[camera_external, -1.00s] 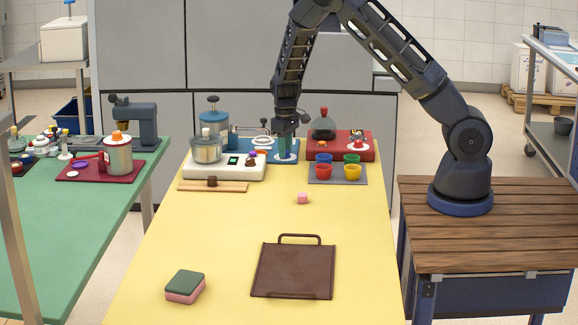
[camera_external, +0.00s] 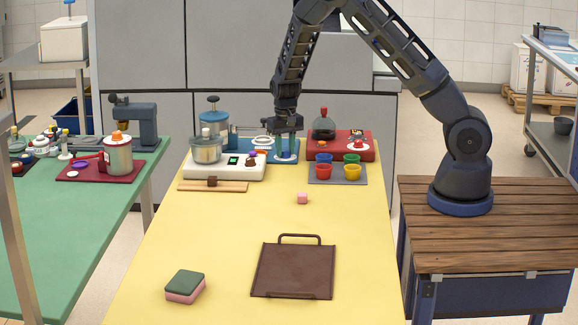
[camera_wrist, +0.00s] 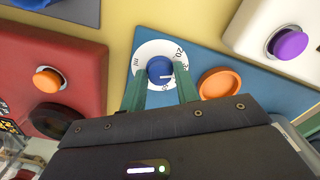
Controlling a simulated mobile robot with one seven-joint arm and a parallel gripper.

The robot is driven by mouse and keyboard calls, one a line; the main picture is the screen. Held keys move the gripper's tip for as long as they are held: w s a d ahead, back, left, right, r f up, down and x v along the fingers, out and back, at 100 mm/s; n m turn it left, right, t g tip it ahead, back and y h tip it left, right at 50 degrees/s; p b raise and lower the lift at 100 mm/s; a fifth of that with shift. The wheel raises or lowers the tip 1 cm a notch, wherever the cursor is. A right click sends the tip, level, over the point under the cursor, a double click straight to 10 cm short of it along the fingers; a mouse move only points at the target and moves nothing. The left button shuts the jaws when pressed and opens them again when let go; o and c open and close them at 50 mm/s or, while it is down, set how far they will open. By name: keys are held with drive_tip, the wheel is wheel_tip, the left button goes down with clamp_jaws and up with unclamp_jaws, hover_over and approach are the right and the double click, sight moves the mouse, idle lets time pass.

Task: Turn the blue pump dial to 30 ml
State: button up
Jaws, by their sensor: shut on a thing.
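The blue pump dial (camera_wrist: 160,70) sits in a white ring (camera_wrist: 150,49) on a blue panel (camera_wrist: 200,54) in the wrist view. "20" and "ml" show on the ring. In the external view my gripper (camera_external: 286,150) points down over the blue pump base (camera_external: 271,157) at the back of the yellow table; the dial is mostly hidden there.
An orange round part (camera_wrist: 219,82) lies close right of the fingers. A red unit (camera_external: 366,146) stands right, and a white unit (camera_external: 213,172) with a purple knob (camera_wrist: 288,44) left. A tray of coloured cups (camera_external: 315,180) stands in front.

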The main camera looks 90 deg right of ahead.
sight(285, 151)
drive_tip(key=shift+m, duration=0.3)
drive_tip(key=o, duration=1)
drive_tip(key=shift+c, duration=0.2)
wheel_tip(285, 151, up, 11)
drive_tip(key=shift+f, duration=0.15)
